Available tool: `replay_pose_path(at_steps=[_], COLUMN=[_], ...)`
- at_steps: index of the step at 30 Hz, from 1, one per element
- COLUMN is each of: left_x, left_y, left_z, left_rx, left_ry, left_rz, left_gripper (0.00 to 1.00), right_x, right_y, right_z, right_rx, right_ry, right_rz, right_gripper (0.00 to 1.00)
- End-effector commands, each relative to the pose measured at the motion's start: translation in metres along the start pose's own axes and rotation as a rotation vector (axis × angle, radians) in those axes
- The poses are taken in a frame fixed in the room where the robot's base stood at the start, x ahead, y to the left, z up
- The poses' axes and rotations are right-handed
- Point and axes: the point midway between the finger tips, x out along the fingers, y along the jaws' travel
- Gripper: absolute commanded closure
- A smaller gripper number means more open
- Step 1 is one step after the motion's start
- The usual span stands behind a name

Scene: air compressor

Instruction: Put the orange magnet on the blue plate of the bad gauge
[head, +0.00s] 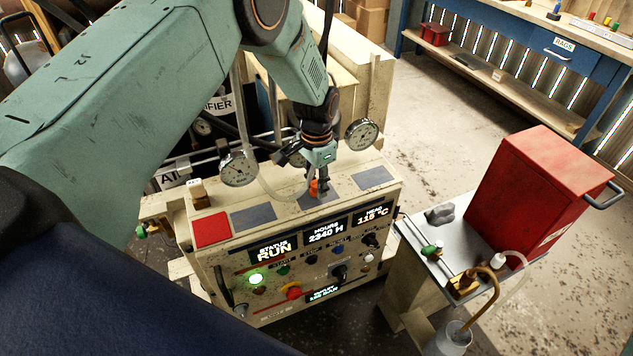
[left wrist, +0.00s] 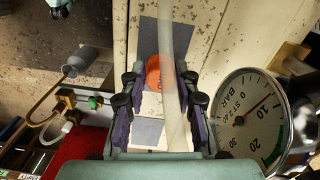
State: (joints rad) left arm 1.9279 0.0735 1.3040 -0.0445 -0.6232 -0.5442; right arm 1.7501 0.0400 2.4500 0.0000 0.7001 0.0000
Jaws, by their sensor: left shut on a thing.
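The orange magnet (head: 313,187) is small and sits under my left gripper (head: 315,167), just over or on the middle blue-grey plate (head: 314,199) of the cabinet top. My left gripper is shut on the magnet; in the left wrist view the magnet (left wrist: 153,73) shows between the fingers (left wrist: 163,95). I cannot tell whether the magnet touches the plate. Other blue-grey plates lie to the left (head: 253,216) and right (head: 372,178). Gauges stand behind at left (head: 238,168) and right (head: 361,134); the gripper hides part of the row.
A red plate (head: 211,229) lies at the cabinet's left end. A clear hose (head: 270,190) hangs close by the gripper. The control panel (head: 310,265) faces front. A side table (head: 425,240) with a red toolbox (head: 535,195) stands right. Open floor lies beyond.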

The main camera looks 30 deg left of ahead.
Motion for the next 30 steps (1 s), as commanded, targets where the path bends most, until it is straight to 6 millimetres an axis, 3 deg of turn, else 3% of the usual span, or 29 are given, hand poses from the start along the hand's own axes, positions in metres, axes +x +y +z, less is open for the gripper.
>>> replay_pose_path(at_steps=[30], left_x=[0.0096], left_y=[0.0000], left_z=[-0.0001], left_rx=[0.000], left_ry=[0.000], left_rz=[0.000], left_gripper=[0.91], right_x=[0.0065], right_y=[0.0001], right_z=[0.0001], right_rx=[0.000], right_ry=[0.000], right_rz=[0.000], right_gripper=[0.60])
